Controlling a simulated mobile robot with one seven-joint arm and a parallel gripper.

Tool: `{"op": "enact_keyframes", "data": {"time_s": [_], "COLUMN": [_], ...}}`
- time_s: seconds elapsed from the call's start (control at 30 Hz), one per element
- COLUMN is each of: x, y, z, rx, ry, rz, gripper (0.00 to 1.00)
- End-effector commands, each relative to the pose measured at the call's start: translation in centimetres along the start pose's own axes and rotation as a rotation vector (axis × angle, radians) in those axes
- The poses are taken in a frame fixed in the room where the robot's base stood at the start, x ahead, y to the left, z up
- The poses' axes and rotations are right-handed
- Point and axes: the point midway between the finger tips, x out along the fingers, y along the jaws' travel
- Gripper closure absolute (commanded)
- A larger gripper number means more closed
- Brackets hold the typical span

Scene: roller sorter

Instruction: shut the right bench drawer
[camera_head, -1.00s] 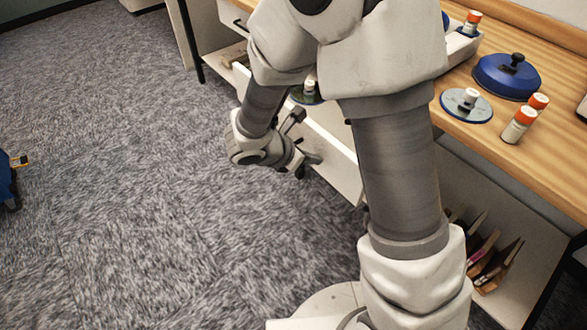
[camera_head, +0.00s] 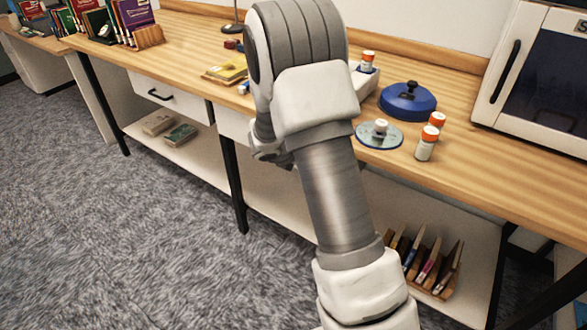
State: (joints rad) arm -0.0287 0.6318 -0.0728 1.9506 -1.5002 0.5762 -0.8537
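The right bench drawer (camera_head: 232,124) has a white front under the wooden bench top. Only its left part shows; my arm hides the rest, including any handle. The visible part looks about in line with the bench edge, and no open drawer box shows. My gripper end (camera_head: 268,150) is low behind my arm links, close against the drawer front. Its fingers are mostly hidden, so I cannot tell whether they are open or whether they touch the drawer.
The left drawer (camera_head: 170,97) with a black handle looks shut. On the bench top (camera_head: 460,145) are a blue lidded dish (camera_head: 408,102), a round disc (camera_head: 379,135), orange-capped bottles (camera_head: 426,143) and a white oven (camera_head: 535,85). A black bench leg (camera_head: 234,185) stands left of my arm. Carpet is clear at left.

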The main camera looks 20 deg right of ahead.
Motion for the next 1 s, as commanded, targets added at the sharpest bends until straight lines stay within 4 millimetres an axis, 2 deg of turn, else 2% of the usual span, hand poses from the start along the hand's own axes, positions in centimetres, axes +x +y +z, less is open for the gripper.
{"op": "enact_keyframes", "data": {"time_s": [0.1, 0.4, 0.77, 1.0], "x": [0.7, 1.2, 1.3, 0.6], "y": [0.0, -0.1, -0.2, 0.5], "z": [0.8, 1.3, 1.6, 0.9], "rx": [0.002, 0.002, 0.005, 0.004], "ry": [0.0, -0.003, -0.008, -0.005], "rz": [-0.001, -0.001, -0.005, -0.004], "gripper": [1.0, 1.0, 1.0, 1.0]}}
